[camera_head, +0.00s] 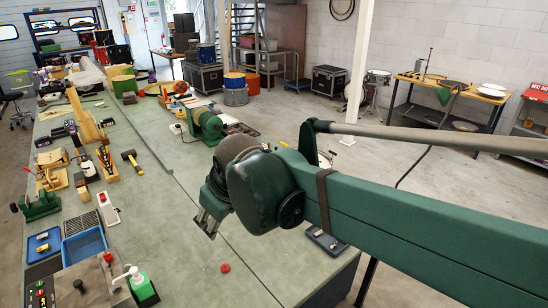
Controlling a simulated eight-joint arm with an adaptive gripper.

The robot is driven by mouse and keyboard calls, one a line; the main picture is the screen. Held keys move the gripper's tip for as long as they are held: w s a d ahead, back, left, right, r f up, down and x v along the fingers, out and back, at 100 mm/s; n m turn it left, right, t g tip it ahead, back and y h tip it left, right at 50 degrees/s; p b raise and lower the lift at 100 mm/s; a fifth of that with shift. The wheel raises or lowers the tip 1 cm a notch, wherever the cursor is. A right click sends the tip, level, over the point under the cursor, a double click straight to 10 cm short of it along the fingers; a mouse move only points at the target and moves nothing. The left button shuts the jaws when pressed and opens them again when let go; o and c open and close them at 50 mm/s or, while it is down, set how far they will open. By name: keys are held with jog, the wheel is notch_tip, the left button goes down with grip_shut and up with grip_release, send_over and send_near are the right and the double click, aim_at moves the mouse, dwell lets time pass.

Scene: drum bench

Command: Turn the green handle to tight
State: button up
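My gripper (207,224) hangs at the end of my green arm, above the middle of the green-topped bench (190,262). Its grey fingers point down and nothing shows between them; their gap is too small to judge. I cannot pick out a green handle for certain. A green vise-like tool (40,204) stands at the bench's left edge, well left of my gripper. A green bench machine (206,122) stands farther back, beyond my gripper. My arm hides part of the bench on the right.
A blue tray (84,246), a green-and-white pump bottle (140,282) and a control panel with buttons (40,296) are at front left. A mallet (131,160) and wooden tools lie farther back. A small red disc (225,268) lies on otherwise clear bench below my gripper.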

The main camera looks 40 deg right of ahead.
jog(key=w+d+r+n+g+p, duration=0.2)
jog(key=w+d+n, duration=0.2)
jog(key=w+d, duration=0.65)
jog(key=w+d+r+n+g+p, duration=0.1)
jog(key=w+d+r+n+p, duration=0.2)
jog(key=w+d, duration=0.75)
jog(key=w+d+f+n+g+p, duration=0.1)
jog(key=w+d+f, duration=0.3)
jog(key=d, duration=0.4)
jog(key=w+d+f+n+g+p, duration=0.1)
jog(key=w+d+f+n, duration=0.3)
jog(key=d, duration=0.4)
jog(key=w+d+f+n+g+p, duration=0.1)
jog(key=w+d+f+n, duration=0.2)
jog(key=d, duration=0.6)
jog(key=shift+w+d+f+y, duration=0.1)
jog(key=shift+w+f+y, duration=0.05)
jog(key=shift+w+f, duration=0.45)
jog(key=shift+w+f+y, duration=0.15)
jog(key=shift+w+f, duration=0.2)
jog(key=shift+w, duration=0.3)
jog(key=shift+d+f, duration=0.25)
jog(key=shift+f, duration=0.1)
jog(key=shift+f+p, duration=0.3)
jog(key=shift+f, duration=3.5)
jog(key=c, duration=0.9)
